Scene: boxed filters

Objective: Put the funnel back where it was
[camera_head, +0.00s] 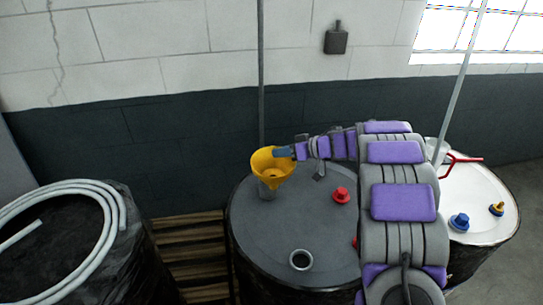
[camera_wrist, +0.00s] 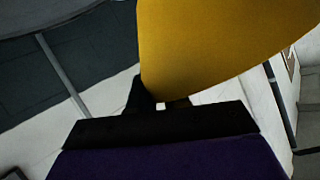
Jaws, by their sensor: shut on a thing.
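The yellow funnel (camera_head: 272,170) is upright at the far left part of the dark drum's lid (camera_head: 285,225). My gripper (camera_head: 285,153) is shut on the funnel's rim from the right. In the wrist view the funnel (camera_wrist: 220,45) fills the upper right, with my gripper's dark fingers (camera_wrist: 160,103) at its edge. A grey ring-shaped opening (camera_head: 301,259) is at the near part of the lid, clear of the funnel.
A red cap (camera_head: 341,195) sits on the dark lid, and another red piece is partly behind my arm. A wrapped drum with a coiled hose (camera_head: 115,215) stands left. A vertical pole (camera_head: 261,80) rises behind the funnel.

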